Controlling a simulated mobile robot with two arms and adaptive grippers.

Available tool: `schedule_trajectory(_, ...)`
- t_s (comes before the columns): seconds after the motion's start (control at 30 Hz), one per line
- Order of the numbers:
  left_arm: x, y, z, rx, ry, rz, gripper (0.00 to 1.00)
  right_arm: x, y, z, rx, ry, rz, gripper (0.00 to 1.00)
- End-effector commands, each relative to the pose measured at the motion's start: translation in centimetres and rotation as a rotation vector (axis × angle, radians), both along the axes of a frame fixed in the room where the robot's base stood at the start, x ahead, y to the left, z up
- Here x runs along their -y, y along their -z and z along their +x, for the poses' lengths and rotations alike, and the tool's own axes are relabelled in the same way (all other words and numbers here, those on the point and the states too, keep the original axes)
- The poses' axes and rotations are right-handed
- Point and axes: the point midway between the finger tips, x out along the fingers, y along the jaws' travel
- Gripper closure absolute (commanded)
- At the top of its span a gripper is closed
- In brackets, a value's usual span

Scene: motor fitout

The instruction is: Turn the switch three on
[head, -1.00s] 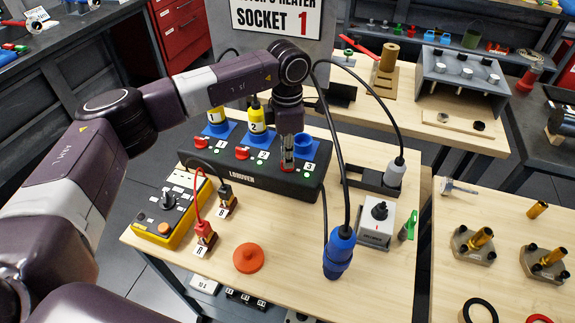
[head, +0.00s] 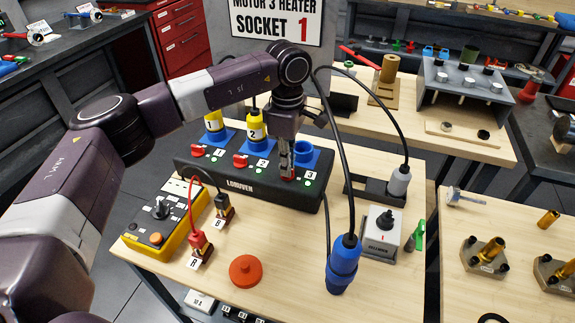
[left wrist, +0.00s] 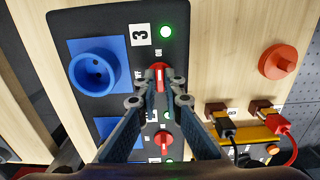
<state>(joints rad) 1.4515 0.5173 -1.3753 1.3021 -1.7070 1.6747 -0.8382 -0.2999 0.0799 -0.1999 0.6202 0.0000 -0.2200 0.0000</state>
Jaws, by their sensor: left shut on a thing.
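The dark LORUVER switch box (head: 240,186) on the wooden table carries red rotary switches and blue sockets numbered 1, 2 and 3. Switch three (left wrist: 160,72) is a red knob with a white line, beside socket 3 (left wrist: 95,72). My left gripper (left wrist: 160,92) is shut on this knob, its fingertips either side of it. The white line runs up and down the picture, in line with a small label above it. A green light (left wrist: 166,31) by the number 3 is lit. In the head view my left gripper (head: 287,172) partly hides the knob. My right gripper is not in view.
Yellow plugs (head: 256,130) fill sockets 1 and 2; socket 3 is empty. A yellow control box (head: 165,215), red disc (head: 246,270) and grey switch box (head: 382,232) stand nearby. A sign reads "MOTOR 3 HEATER SOCKET 1".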

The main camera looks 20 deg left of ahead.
Motion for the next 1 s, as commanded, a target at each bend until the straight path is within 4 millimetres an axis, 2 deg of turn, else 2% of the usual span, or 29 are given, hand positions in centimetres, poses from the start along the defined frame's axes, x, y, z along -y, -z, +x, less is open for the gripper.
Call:
schedule_trajectory(0.27, 0.0, -0.2, 0.1, 0.005, -0.001, -0.001, 1.00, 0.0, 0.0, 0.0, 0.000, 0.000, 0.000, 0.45)
schedule_trajectory(0.3, 0.0, -0.2, 0.2, 0.005, -0.001, -0.001, 0.91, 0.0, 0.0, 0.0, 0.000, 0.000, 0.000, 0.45)
schedule_trajectory(0.47, 0.0, -0.2, 0.1, 0.004, -0.001, -0.001, 0.75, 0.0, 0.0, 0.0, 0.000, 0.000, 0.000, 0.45)
schedule_trajectory(0.77, 0.0, -0.3, 0.1, 0.002, -0.001, 0.000, 0.75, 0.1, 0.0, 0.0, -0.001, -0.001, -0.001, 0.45)
schedule_trajectory(0.87, 0.0, -1.1, 0.1, 0.004, -0.001, -0.001, 0.75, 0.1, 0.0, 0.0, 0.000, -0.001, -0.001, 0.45)
schedule_trajectory(1.0, 0.0, -3.7, 0.2, 0.006, -0.001, -0.002, 0.75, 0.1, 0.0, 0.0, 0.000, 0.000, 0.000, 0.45)
